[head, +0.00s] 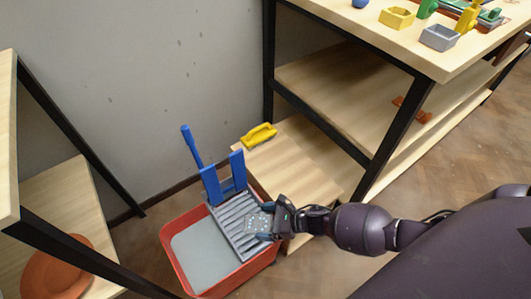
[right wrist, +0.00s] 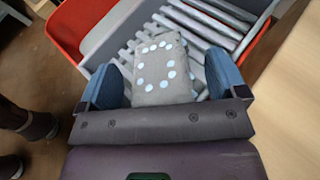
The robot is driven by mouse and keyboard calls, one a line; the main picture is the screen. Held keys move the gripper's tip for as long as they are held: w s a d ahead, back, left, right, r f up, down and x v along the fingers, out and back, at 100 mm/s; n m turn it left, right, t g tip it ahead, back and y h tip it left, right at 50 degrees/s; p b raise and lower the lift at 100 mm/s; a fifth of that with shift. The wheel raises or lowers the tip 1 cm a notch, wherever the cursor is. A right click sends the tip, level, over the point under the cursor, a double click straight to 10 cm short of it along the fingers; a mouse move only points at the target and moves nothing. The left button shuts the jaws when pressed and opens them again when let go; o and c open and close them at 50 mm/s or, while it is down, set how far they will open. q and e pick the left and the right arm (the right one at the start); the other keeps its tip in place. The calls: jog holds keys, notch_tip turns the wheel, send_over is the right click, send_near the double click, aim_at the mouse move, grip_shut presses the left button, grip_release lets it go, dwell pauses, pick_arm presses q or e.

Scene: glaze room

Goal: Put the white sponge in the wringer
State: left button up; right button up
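A pale grey-white block with white dots, which I take for the white sponge (head: 257,223), is at the lower right of the wringer's ribbed grey plate (head: 231,217). The wringer has blue uprights and a blue handle (head: 191,146), and stands at the red bucket (head: 172,250). My right gripper (head: 268,220) is at the sponge. In the right wrist view the sponge (right wrist: 160,72) is between the two blue fingers, with narrow gaps on both sides, over the ribs (right wrist: 200,28). Whether it rests on them is unclear. My left gripper is not in view.
A low wooden shelf (head: 290,165) with a yellow-handled tool (head: 259,135) is right of the wringer. A table (head: 390,40) with yellow and grey boxes stands above it. A rack with an orange-brown dish (head: 55,275) is at the left. The wall is close behind.

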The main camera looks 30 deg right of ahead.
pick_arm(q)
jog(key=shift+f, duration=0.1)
pick_arm(e)
jog(key=shift+s+d+f, duration=0.15)
jog(key=shift+s+f, duration=0.1)
jog(key=shift+f, duration=0.05)
jog(key=shift+w+r+p, duration=0.2)
jog(key=shift+r+p, duration=0.2)
jog(key=shift+r, duration=0.05)
pick_arm(q)
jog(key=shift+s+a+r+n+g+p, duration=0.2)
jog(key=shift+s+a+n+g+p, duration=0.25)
jog(key=shift+p, duration=0.9)
pick_arm(e)
jog(key=v, duration=1.2)
jog(key=shift+r, duration=0.3)
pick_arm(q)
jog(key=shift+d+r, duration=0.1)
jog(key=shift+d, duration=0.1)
